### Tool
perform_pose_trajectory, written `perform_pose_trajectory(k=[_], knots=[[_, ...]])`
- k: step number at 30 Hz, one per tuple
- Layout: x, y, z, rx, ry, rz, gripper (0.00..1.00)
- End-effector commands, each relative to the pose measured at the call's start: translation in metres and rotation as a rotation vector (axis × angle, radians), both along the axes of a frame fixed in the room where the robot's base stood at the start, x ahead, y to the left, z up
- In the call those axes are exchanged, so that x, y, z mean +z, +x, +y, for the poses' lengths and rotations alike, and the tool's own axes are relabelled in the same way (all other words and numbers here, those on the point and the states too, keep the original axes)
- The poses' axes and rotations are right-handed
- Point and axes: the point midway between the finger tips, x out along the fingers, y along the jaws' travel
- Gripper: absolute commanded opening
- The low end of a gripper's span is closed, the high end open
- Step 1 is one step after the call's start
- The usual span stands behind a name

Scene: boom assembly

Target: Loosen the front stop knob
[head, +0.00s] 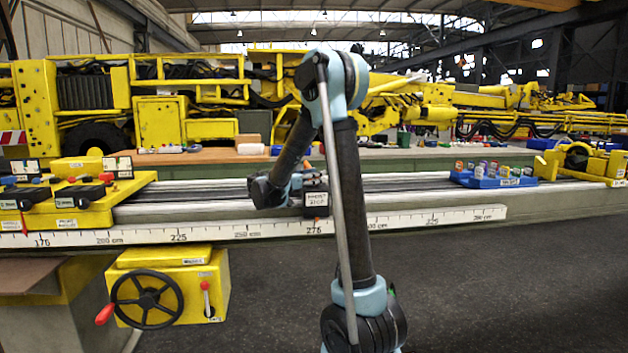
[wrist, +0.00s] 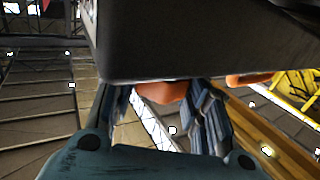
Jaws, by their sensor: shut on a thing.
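The front stop is a dark block with a small white label (head: 317,200), standing on the pale rail above the ruler. In the wrist view its dark body (wrist: 190,42) fills the top. An orange-red knob (wrist: 163,91) shows below its lower edge, between my fingers. My gripper (wrist: 160,106) is shut on this knob, one finger on each side. In the head view my gripper (head: 303,182) is at the stop, small and partly merged with it.
A white ruler strip (head: 420,217) runs along the front of the rail. A yellow carriage (head: 85,215) with knobs sits at the left. A yellow box with a handwheel (head: 147,299) hangs below. A blue tray (head: 490,179) of small items stands on the right. A second orange piece (wrist: 250,78) shows in the wrist view.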

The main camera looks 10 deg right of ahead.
Motion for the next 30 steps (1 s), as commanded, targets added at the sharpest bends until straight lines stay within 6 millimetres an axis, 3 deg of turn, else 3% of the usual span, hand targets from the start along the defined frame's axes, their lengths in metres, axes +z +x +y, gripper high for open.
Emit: perform_pose_trajectory(k=[18, 30], knots=[[-0.0004, -0.0009, -0.0008, 0.380, 0.001, 0.000, 0.17], [-0.0004, -0.0004, 0.0000, 0.512, 0.001, 0.000, 0.17]])
